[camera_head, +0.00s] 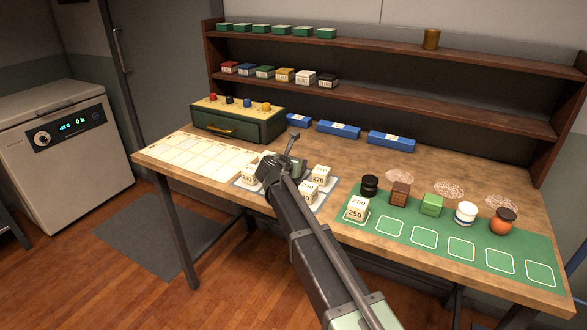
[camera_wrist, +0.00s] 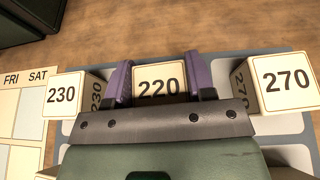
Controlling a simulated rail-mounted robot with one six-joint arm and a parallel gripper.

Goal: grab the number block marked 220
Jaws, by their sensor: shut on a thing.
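The block marked 220 (camera_wrist: 160,82) is a cream block with black digits, seen in the wrist view between my gripper's purple fingers. My gripper (camera_wrist: 159,85) is shut on it, one finger at each side. In the head view my gripper (camera_head: 291,150) is over the block tray, and my arm hides most of the 220 block there. The 230 block (camera_wrist: 62,94) is just left of the fingers and the 270 block (camera_wrist: 286,82) just right. The 270 block also shows in the head view (camera_head: 318,180). I cannot tell whether the 220 block is lifted.
The grey block tray (camera_head: 245,186) lies beside a paper calendar (camera_head: 190,152). A 250 block (camera_head: 356,212) sits on the green mat (camera_head: 400,222), with several small items behind its outlined squares. A green drawer box (camera_head: 236,127) and blue holders (camera_head: 338,130) stand at the back.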

